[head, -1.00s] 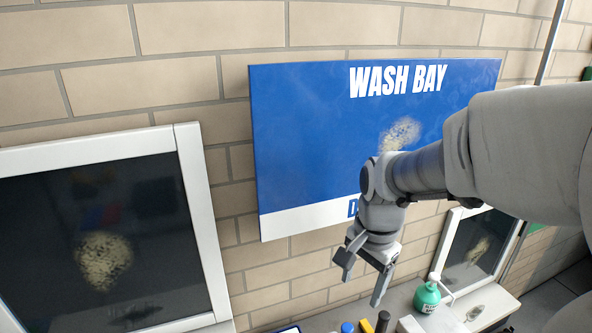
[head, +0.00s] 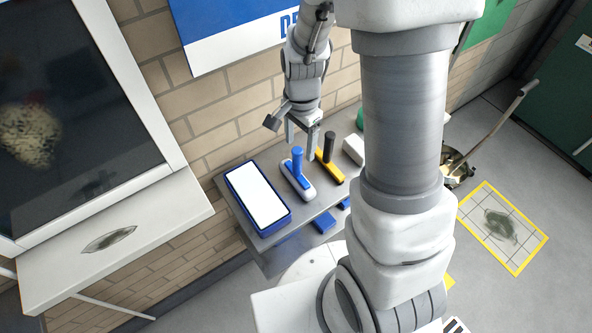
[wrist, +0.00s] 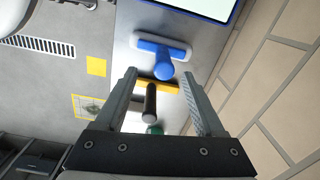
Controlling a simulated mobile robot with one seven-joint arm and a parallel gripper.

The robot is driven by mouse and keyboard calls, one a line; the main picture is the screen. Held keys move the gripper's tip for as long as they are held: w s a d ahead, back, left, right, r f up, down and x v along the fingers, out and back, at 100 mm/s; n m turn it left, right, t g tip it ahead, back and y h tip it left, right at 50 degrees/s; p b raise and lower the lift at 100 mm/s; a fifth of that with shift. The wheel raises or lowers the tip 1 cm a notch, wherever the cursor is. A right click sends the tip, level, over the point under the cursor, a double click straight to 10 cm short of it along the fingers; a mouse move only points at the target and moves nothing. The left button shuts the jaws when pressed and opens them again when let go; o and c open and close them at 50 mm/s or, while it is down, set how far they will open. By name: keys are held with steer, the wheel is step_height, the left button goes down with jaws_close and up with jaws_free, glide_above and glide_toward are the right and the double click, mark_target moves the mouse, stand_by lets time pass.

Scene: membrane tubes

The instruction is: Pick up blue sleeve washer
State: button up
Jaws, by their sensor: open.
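The blue sleeve washer (head: 297,176) lies on the grey shelf, with a white-and-blue sleeve bar and a blue handle standing up from it. It also shows in the wrist view (wrist: 160,48), at the top centre, beyond the fingertips. My gripper (head: 301,142) is open and empty, pointing down above the washer's handle in the head view. In the wrist view its two fingers (wrist: 159,75) are spread apart, with the handle end near the gap between the tips. I cannot tell the exact height between them.
A yellow tool (head: 327,166) with a black handle lies just right of the washer. A blue-rimmed tray (head: 280,222) with a white inside is on its left. A white block (head: 353,149) sits farther right. Blue pads (head: 324,222) are near the shelf's front. A brick wall stands behind.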

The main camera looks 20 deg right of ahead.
mark_target(297, 150)
steer(key=shift+w+a+f, duration=0.15)
steer(key=shift+f, duration=1.2)
steer(key=shift+w+a+f, duration=0.1)
steer(key=shift+a+f, duration=0.05)
steer(key=shift+f, duration=1.15)
jaws_close()
